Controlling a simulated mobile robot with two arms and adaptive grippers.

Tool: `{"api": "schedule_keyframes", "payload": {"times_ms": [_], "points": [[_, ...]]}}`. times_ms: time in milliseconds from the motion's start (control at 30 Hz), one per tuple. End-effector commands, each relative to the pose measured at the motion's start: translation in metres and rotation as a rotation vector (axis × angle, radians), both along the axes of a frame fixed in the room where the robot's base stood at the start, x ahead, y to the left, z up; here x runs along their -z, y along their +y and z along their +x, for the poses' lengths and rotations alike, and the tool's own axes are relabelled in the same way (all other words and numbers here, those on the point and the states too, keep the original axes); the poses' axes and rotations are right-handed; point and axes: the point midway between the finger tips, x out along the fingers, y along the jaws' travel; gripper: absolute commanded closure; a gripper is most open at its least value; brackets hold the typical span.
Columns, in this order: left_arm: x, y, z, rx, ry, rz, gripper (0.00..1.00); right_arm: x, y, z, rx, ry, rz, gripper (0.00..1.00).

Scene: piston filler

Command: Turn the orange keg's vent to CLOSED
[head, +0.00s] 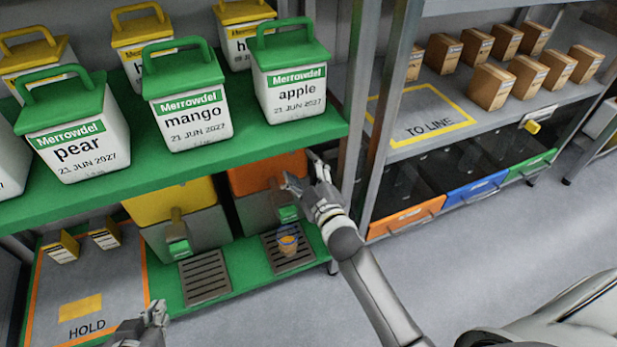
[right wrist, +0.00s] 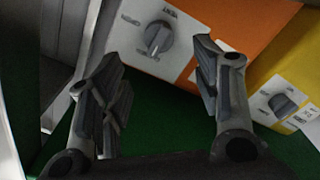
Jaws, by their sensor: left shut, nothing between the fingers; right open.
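The orange keg (head: 268,172) stands on the lower green shelf, partly hidden by the upper shelf and my right gripper. Its vent knob (right wrist: 158,38) is a grey dial on a pale plate in the right wrist view. The small lettering around the dial is blurred, and I cannot tell which mark the dial points at. My right gripper (head: 306,176) is open at the keg's right end. In the right wrist view its fingers (right wrist: 155,72) are spread, with the dial beyond the gap between them, apart from both. My left gripper (head: 154,316) is shut and empty at the bottom.
A yellow keg (head: 168,205) with a similar dial (right wrist: 280,104) stands beside the orange one. A cup (head: 288,245) sits on the drip tray (head: 276,262) under the orange keg's tap. The upper green shelf (head: 200,153) and a grey post (head: 387,85) bound the space.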

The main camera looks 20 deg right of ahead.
Motion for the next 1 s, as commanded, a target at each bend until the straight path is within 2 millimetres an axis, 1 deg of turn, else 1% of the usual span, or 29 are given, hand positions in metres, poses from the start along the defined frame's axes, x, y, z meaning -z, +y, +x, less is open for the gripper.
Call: {"api": "schedule_keyframes", "payload": {"times_ms": [33, 100, 233, 400, 833, 933, 1000], "points": [[0.0, 0.0, 0.0, 0.0, 0.0, 0.0, 1.0, 0.001, -0.001, -0.009, 0.0, 0.001, 0.0, 0.42], [0.0, 0.0, 0.0, 0.0, 0.0, 0.0, 1.0, 0.001, -0.001, -0.017, 0.0, 0.001, 0.001, 0.42], [0.0, 0.0, 0.0, 0.0, 0.0, 0.0, 1.0, 0.0, -0.001, -0.027, 0.001, 0.001, 0.001, 0.42], [0.0, 0.0, 0.0, 0.0, 0.0, 0.0, 1.0, -0.001, -0.001, -0.03, 0.001, -0.001, 0.0, 0.42], [0.0, 0.0, 0.0, 0.0, 0.0, 0.0, 1.0, 0.0, -0.001, -0.03, 0.001, 0.002, 0.002, 0.42], [0.0, 0.0, 0.0, 0.0, 0.0, 0.0, 1.0, 0.001, -0.005, -0.036, 0.016, 0.025, 0.024, 0.42], [0.0, 0.0, 0.0, 0.0, 0.0, 0.0, 1.0, 0.003, -0.009, -0.046, 0.04, 0.067, 0.066, 0.42]]}}
